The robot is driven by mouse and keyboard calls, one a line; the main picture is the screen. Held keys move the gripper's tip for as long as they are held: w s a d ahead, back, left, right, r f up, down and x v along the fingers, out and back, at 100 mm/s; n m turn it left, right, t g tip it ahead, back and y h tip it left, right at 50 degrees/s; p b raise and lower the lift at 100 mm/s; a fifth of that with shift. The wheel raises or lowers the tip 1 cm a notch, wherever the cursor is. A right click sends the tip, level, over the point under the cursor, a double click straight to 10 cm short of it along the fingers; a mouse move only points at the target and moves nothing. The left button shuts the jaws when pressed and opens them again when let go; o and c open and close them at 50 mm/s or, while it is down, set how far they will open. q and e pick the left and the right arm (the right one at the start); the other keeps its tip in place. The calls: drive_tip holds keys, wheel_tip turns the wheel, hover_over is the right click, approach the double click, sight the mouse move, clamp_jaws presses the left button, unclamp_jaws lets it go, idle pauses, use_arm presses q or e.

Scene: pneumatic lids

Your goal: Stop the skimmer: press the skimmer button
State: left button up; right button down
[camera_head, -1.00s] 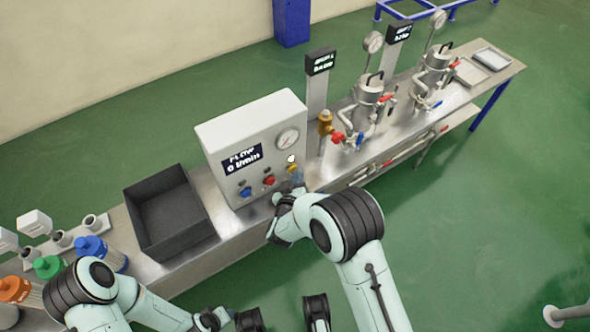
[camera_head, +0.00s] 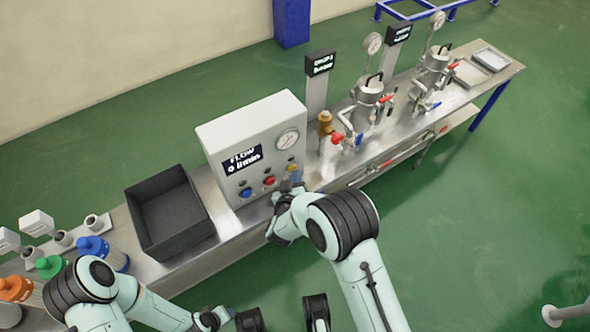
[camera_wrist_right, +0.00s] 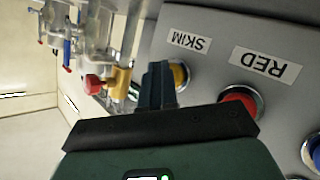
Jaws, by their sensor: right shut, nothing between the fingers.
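The skimmer button is the yellow one (camera_head: 292,167) on the grey control panel (camera_head: 225,128). In the right wrist view the yellow button (camera_wrist_right: 181,75) sits by the SKIM label (camera_wrist_right: 188,41), partly hidden behind my fingers. My right gripper (camera_head: 297,180) is shut and empty; in the wrist view its fingertips (camera_wrist_right: 158,72) overlap the button's left side. I cannot tell whether they touch it. My left arm's end (camera_head: 212,318) is at the bottom edge, and its jaw state is unclear.
A red button (camera_head: 269,181) and a blue button (camera_head: 245,192) are beside the yellow one. The panel display (camera_head: 242,160) reads FLOW 0 l/min. A brass valve (camera_head: 325,123) stands right of the panel, and a black bin (camera_head: 170,247) is to its left.

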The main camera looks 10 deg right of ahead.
use_arm(q)
drive_tip(key=shift+r, duration=0.15)
use_arm(e)
drive_tip(key=shift+s+r, duration=0.1)
drive_tip(key=shift+s, duration=0.1)
use_arm(q)
wheel_tip(320, 180, up, 3)
drive_tip(key=shift+f+p, duration=0.2)
drive_tip(key=shift+p, duration=0.9)
use_arm(e)
drive_tip(key=s, duration=0.1)
drive_tip(key=s+d, duration=0.1)
drive_tip(key=s, duration=0.1)
drive_tip(key=s+d, duration=0.1)
drive_tip(key=s, duration=0.1)
drive_tip(key=shift+s, duration=0.25)
